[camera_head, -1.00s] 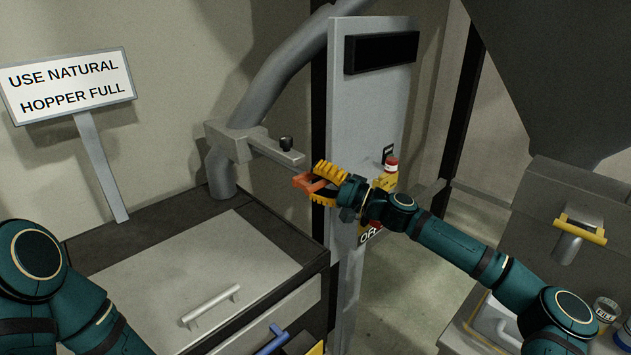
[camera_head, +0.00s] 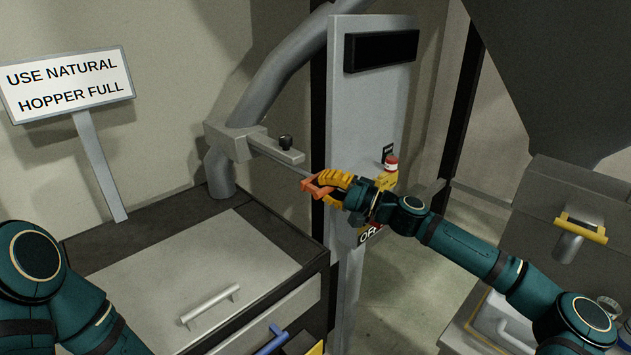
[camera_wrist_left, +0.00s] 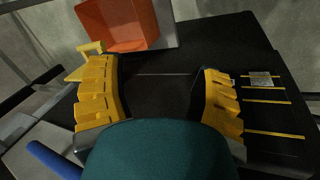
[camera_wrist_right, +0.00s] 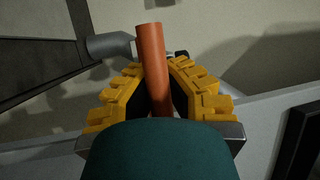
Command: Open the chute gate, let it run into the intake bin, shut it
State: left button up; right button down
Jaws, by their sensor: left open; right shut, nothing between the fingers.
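An orange handle (camera_head: 312,187) sits at the end of a thin rod (camera_head: 270,158) running from a grey bracket (camera_head: 238,140) beside the sloping pipe (camera_head: 270,85). It seems to be the gate's handle. My right gripper (camera_head: 326,187) is at the handle with its fingers shut. In the right wrist view the handle (camera_wrist_right: 151,50) overlaps the space between the fingertips; I cannot tell whether they touch it. My left gripper (camera_wrist_left: 155,70) is open and empty above a dark surface. An open orange bin (camera_wrist_left: 125,25) lies beyond it, perhaps the intake bin.
A grey cabinet (camera_head: 340,110) with a red button (camera_head: 391,162) stands just behind my right gripper. A sign (camera_head: 68,85) reads "USE NATURAL HOPPER FULL". A flat lid with a handle (camera_head: 210,306) lies below.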

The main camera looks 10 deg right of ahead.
jog(key=s+d, duration=0.1)
jog(key=s, duration=0.1)
jog(key=s+d, duration=0.1)
jog(key=s, duration=0.1)
jog(key=shift+d, duration=0.35)
jog(key=c, duration=0.9)
grip_release()
jog(key=v, duration=1.2)
